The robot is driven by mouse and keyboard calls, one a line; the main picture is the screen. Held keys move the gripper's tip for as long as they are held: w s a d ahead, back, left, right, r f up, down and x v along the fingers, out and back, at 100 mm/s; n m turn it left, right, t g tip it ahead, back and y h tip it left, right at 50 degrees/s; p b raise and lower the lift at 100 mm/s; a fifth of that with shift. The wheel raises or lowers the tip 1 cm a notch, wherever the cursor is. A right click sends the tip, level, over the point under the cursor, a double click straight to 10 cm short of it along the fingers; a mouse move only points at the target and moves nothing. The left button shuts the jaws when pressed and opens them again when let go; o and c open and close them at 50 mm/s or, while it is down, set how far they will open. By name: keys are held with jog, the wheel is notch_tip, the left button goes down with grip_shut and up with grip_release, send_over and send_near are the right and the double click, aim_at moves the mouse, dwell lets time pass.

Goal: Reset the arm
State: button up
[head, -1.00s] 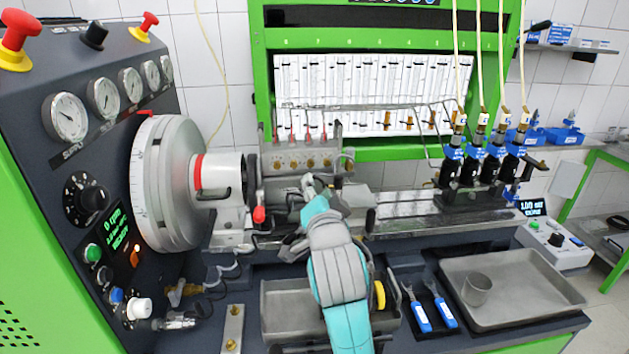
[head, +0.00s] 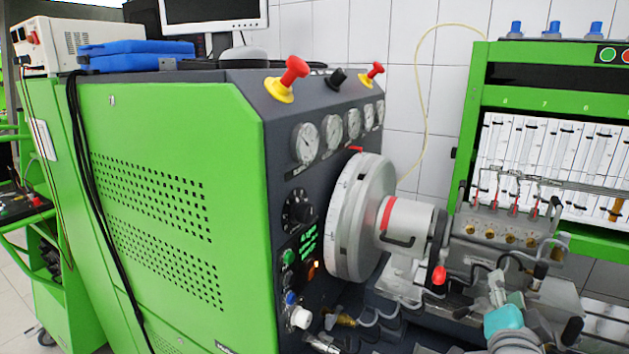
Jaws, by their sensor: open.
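My arm shows only in part at the bottom right of the head view, with a teal section and grey parts cut off by the lower edge. My gripper (head: 498,287) is at its far end, small and pale, in front of the pump block (head: 503,240) with its row of brass fittings. It is open, and I see nothing held in it. I cannot tell whether it touches the bench hardware around it.
The green test bench cabinet (head: 170,190) fills the left. The large grey flywheel (head: 362,215) and its shaft stand left of my gripper. A red-tipped lever (head: 438,276) is close by. A green trolley (head: 60,280) stands at far left.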

jog(key=s+a+f+n+y, duration=0.3)
jog(key=s+a+f+n, duration=0.3)
jog(key=f, duration=0.5)
jog(key=s+a+f+n+y, duration=0.3)
jog(key=s+a+f, duration=0.4)
jog(key=f, duration=0.4)
jog(key=s+a+f+n+y, duration=0.1)
jog(key=s+a+f+n, duration=0.1)
jog(key=s, duration=1.1)
jog(key=s+a+f+n+y, duration=0.2)
jog(key=s+a+n, duration=0.1)
jog(key=s, duration=1)
jog(key=shift+n, duration=0.3)
jog(key=shift+f, duration=0.1)
